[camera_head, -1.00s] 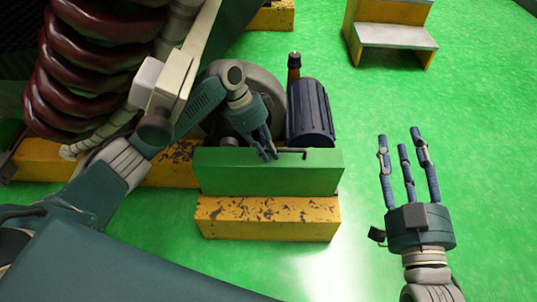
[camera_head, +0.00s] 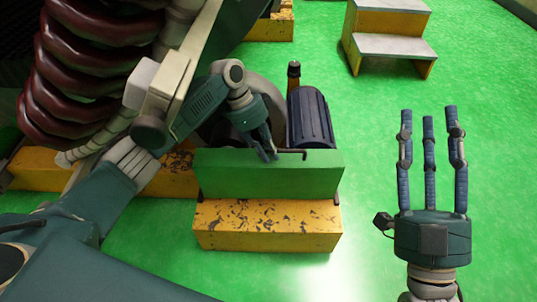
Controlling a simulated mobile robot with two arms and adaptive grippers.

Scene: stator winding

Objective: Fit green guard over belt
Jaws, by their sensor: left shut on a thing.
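The green guard (camera_head: 268,178) is a box-shaped cover standing upright at the front of the machine, above a worn yellow base block (camera_head: 266,225). My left gripper (camera_head: 268,152) reaches down from behind and is shut on the guard's top, near a dark handle. The belt is not visible; the guard and my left arm hide that area. A grey wheel (camera_head: 262,88) shows partly behind my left arm. My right gripper (camera_head: 430,120) is open and empty, fingers spread and pointing away, over the floor on the right.
A dark blue ribbed motor (camera_head: 310,117) stands just behind the guard. A yellow step stool (camera_head: 390,40) with grey treads is at the back right. Large dark red coils (camera_head: 85,75) fill the upper left.

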